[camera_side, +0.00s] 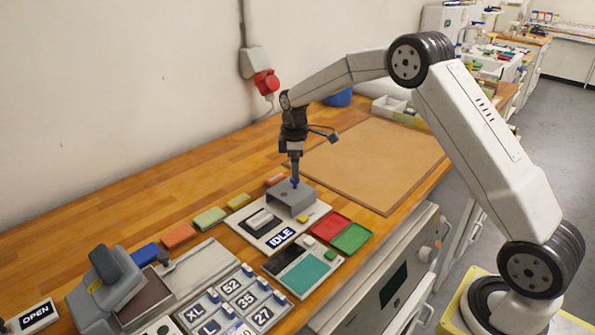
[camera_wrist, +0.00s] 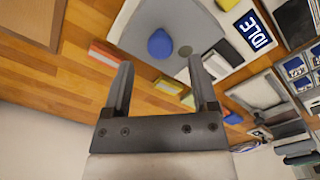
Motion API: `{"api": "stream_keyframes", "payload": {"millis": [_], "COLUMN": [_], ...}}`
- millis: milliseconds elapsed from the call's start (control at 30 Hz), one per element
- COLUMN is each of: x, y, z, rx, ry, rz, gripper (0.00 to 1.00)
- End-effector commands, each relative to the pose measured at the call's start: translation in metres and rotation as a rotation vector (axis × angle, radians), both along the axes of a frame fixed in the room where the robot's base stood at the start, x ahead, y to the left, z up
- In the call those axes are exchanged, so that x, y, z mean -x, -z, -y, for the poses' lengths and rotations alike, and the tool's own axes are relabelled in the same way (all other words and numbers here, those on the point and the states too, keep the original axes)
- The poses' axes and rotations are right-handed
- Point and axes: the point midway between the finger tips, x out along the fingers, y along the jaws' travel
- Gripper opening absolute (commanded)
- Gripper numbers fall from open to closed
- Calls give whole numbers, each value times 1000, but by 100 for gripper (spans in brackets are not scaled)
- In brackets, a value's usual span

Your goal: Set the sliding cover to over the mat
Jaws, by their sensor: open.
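The sliding cover appears to be the grey block (camera_side: 97,295) with a dark handle (camera_side: 103,264) at the lower left of the side view. Contact cannot be told.
The IDLE plate (camera_side: 251,229) carries a dark-topped block (camera_side: 262,219). Red (camera_side: 328,227) and green (camera_side: 351,238) trays lie right of it. Size tiles (camera_side: 232,287) fill the front. Coloured blocks (camera_side: 210,218) line the back. A wide brown board (camera_side: 375,160) lies clear behind.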

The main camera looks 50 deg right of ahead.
Motion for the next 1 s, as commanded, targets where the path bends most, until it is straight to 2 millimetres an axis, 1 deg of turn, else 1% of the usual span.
{"api": "stream_keyframes", "payload": {"millis": [100, 300, 633, 667, 700, 767, 800, 900, 1000], "x": [0, 0, 0, 0, 0, 0, 0, 0, 0], "y": [15, 30, 33, 33, 33, 33, 33, 32, 32], "z": [0, 0, 0, 0, 0, 0, 0, 0, 0], "rx": [0, 1, 1, 1, 1, 1, 1, 1, 1], "ry": [0, 1, 1, 1, 1, 1, 1, 1, 1], "rz": [-3, -1, 0, 0, 0, 0, 1, 1, 1], "gripper": [75, 75, 75, 72, 59, 40, 28, 0, 0]}}
